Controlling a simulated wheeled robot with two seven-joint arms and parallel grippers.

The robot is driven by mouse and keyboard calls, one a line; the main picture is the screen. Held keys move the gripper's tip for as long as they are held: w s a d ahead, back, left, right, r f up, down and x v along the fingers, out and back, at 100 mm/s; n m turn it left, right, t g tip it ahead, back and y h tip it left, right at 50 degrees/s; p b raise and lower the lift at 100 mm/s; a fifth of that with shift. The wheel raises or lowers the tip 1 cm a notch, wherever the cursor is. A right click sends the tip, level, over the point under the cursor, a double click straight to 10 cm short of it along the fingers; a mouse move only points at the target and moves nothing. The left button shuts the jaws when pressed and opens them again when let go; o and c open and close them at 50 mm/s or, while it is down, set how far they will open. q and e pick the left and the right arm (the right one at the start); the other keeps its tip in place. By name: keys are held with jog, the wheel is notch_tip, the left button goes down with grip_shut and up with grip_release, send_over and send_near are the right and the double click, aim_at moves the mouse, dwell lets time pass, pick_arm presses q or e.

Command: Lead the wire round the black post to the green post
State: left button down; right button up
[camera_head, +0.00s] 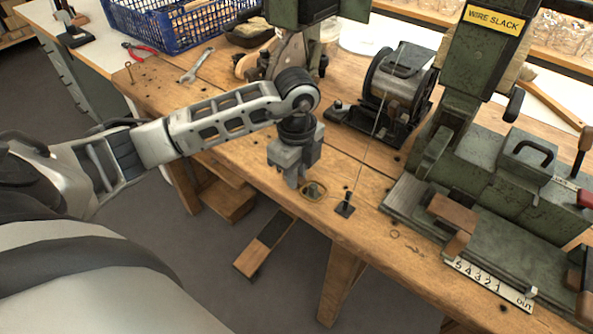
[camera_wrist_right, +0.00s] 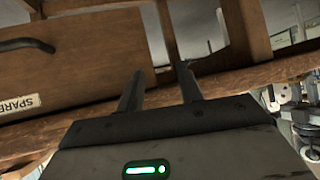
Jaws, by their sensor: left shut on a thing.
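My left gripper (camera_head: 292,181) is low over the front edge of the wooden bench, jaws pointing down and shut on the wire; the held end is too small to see. The thin wire (camera_head: 366,150) runs down from the spool (camera_head: 388,85) towards the small black post (camera_head: 346,204), which stands right of the gripper. Whether the wire touches the post cannot be told. A small olive-and-brass round fitting (camera_head: 314,190) sits between gripper and black post; I cannot tell if it is the green post. My right gripper (camera_wrist_right: 160,88) is open and empty in the right wrist view.
A green machine (camera_head: 480,190) with a numbered scale fills the bench's right side. A wrench (camera_head: 196,66), red pliers (camera_head: 139,48) and a blue crate (camera_head: 180,25) lie at the back left. A wooden drawer front (camera_wrist_right: 75,65) faces my right wrist.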

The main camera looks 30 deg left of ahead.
pick_arm(q)
jog(key=shift+f, duration=0.4)
jog(key=c, duration=0.9)
grip_release()
jog(key=shift+o, duration=0.2)
